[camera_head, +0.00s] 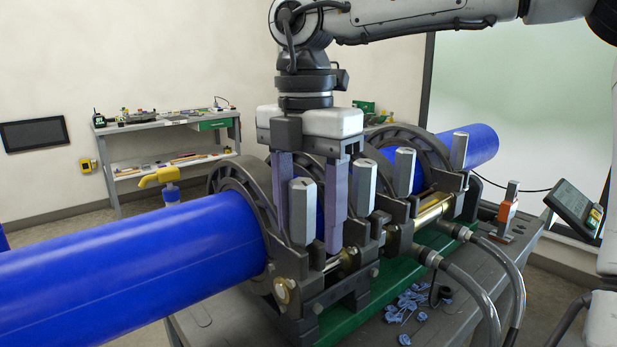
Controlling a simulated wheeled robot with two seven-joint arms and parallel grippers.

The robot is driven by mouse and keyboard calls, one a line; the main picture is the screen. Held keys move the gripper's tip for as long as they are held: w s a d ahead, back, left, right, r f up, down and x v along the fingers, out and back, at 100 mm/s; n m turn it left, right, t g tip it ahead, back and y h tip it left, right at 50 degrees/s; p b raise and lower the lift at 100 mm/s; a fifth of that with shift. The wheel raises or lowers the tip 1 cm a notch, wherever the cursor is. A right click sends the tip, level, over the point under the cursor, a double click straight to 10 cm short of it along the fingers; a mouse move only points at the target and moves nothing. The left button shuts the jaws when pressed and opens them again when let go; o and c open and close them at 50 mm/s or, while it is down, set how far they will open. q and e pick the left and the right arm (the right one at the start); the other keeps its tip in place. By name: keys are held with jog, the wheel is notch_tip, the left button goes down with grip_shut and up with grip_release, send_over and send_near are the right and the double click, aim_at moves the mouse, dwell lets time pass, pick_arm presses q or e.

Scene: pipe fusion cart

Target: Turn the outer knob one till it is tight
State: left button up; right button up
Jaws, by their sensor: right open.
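Several grey upright knobs stand on the clamps of the pipe fusion machine. The nearest, outermost knob (302,212) is on the front left clamp. My right gripper (309,236) points straight down there, its two purple-grey fingers apart. In the picture this knob lies between the fingers, overlapping the left one, with a gap to the right one. I cannot tell whether a finger touches it. Other knobs (362,187), (404,172) and (458,150) stand to the right and behind. My left gripper is not in view.
A large blue pipe (130,260) enters from the left, and another blue pipe (470,145) leaves behind. Grey hoses (470,290) and blue shavings (410,300) are at the cart's right. A tablet (572,205) stands far right. A workbench (165,130) is against the wall.

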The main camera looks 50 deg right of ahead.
aim_at(300, 180)
jog(key=shift+w+d, duration=0.25)
jog(key=shift+w, duration=0.45)
jog(key=shift+c, duration=0.4)
jog(key=shift+r, duration=0.3)
jog(key=o, duration=0.6)
jog(key=r+p, duration=0.5)
jog(key=shift+w+d, duration=0.1)
jog(key=shift+w, duration=0.15)
jog(key=shift+c, duration=0.2)
jog(key=shift+w+r, duration=0.15)
jog(key=shift+r, duration=0.1)
jog(key=shift+w, duration=0.15)
jog(key=shift+f, duration=0.2)
jog(key=shift+s, duration=0.2)
